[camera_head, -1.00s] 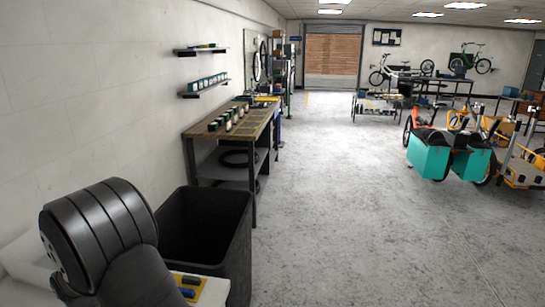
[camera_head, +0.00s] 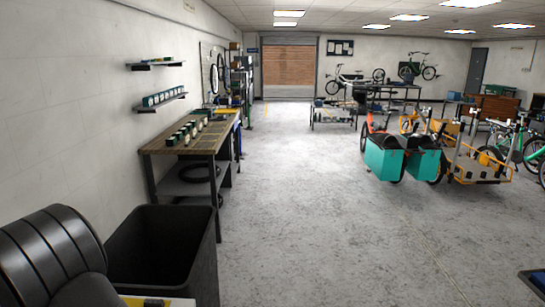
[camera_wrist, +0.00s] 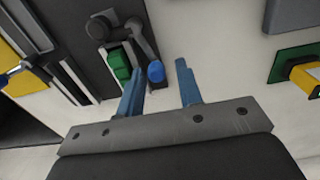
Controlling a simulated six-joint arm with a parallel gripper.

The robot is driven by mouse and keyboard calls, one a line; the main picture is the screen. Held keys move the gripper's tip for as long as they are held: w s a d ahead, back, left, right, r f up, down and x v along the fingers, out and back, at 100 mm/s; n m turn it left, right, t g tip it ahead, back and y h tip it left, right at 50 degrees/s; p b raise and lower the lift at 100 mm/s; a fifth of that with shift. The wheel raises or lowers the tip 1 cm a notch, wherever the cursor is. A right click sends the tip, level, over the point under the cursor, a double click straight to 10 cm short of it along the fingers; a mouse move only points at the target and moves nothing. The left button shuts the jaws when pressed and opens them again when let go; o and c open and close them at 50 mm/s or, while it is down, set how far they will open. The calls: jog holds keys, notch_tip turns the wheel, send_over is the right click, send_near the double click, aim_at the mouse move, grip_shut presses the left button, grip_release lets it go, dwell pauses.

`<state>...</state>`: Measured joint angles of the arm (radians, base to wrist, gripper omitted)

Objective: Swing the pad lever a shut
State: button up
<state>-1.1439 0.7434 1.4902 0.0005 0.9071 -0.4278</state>
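In the wrist view, a dark jointed lever (camera_wrist: 147,42) with a blue knob end (camera_wrist: 156,72) sits on a dark fixture (camera_wrist: 70,50); it looks like the pad lever, but no label shows. A green block (camera_wrist: 119,64) lies beside it. My gripper (camera_wrist: 160,69) is open, its two blue-grey fingers apart, with the blue knob showing between the fingertips. I cannot tell whether a finger touches the knob. The gripper does not show in the head view.
In the wrist view, a green plate with a yellow handle (camera_wrist: 300,72) is at right and a yellow part (camera_wrist: 18,68) at left. In the head view, a black bin (camera_head: 165,255) and a workbench (camera_head: 165,150) stand along the wall. Open floor (camera_head: 320,200) lies to their right.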

jog(key=shift+r, duration=3.75)
jog(key=shift+f, duration=0.1)
notch_tip(320, 180, down, 7)
jog(key=shift+f, duration=0.2)
